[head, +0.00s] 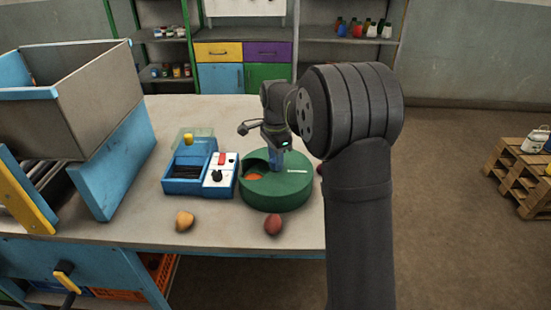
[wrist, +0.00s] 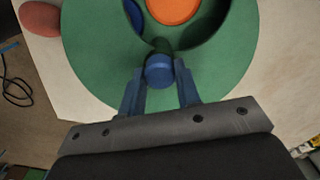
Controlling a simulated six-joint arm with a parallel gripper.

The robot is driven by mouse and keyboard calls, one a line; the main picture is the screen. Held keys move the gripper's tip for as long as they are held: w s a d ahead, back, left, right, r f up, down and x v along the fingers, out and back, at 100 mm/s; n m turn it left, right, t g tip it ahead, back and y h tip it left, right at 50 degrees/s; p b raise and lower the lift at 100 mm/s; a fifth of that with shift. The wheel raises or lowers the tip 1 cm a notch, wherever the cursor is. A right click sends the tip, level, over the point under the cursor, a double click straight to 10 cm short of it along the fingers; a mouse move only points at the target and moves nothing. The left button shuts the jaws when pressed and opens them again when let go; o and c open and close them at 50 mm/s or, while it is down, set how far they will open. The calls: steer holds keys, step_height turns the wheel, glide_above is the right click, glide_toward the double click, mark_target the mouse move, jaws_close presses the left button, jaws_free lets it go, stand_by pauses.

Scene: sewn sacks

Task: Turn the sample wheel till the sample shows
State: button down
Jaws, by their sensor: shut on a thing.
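The sample wheel is a round green drum (head: 276,190) on the table. A cut-out in its top shows an orange disc (head: 254,177). In the wrist view the green top (wrist: 95,40) has the same opening with the orange disc (wrist: 173,8) and part of a dark blue disc (wrist: 134,17) at its left edge. My gripper (wrist: 159,80) is over the drum, with its blue fingers shut on a blue knob (wrist: 160,70) beside the opening. In the head view my gripper (head: 277,160) hides the knob.
A blue box with a clear lid (head: 187,172) and a switch panel (head: 220,175) stand left of the drum. A yellowish lump (head: 184,220) and a reddish one (head: 273,224) lie in front. A grey hopper (head: 85,105) stands at the left.

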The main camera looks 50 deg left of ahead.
steer(key=c, duration=1.1)
jaws_free()
steer(key=shift+o, duration=0.2)
step_height(320, 180, up, 18)
steer(key=shift+f, duration=0.25)
step_height(320, 180, down, 18)
steer(key=shift+r, duration=0.2)
